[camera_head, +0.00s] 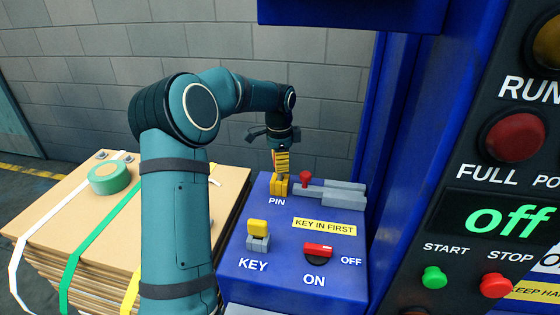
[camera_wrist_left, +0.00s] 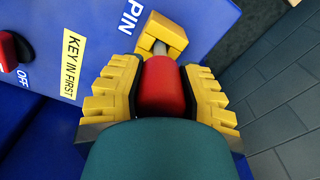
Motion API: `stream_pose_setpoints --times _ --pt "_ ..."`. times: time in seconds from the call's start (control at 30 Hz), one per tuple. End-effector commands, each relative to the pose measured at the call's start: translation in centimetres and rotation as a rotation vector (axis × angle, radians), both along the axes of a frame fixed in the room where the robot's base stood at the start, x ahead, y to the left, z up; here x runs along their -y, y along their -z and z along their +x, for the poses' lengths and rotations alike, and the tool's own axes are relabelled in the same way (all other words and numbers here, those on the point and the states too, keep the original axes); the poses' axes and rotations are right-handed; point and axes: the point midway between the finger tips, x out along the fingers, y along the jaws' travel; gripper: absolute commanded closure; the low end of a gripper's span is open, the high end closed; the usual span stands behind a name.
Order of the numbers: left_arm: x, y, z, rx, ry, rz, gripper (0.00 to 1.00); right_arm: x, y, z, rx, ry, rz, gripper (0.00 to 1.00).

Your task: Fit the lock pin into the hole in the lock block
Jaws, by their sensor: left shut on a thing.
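The yellow lock block (camera_head: 279,186) stands by the PIN label at the back left of the blue panel. It also shows in the wrist view (camera_wrist_left: 146,42). My left gripper (camera_head: 282,168) is directly above it, pointing down. Its yellow fingers are shut on the red grip of the lock pin (camera_wrist_left: 163,84). The pin's grey shaft is at the lock block in the wrist view. I cannot tell whether its tip is in the hole, which is hidden. My right gripper is out of view.
A grey sliding bolt (camera_head: 342,194) with a red knob (camera_head: 305,177) lies just right of the block. A yellow key (camera_head: 258,228) and a red switch (camera_head: 319,249) are nearer on the panel (camera_head: 285,284). A cardboard stack (camera_head: 50,210) stands left; a blue frame rises right.

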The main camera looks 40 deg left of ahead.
Motion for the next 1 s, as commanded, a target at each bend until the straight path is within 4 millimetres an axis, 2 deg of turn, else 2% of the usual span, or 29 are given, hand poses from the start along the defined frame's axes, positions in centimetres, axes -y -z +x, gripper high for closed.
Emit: stream_pose_setpoints --times 1.0 --pt "0.0 2.3 0.0 0.000 0.000 0.000 1.00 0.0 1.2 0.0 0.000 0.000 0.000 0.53"
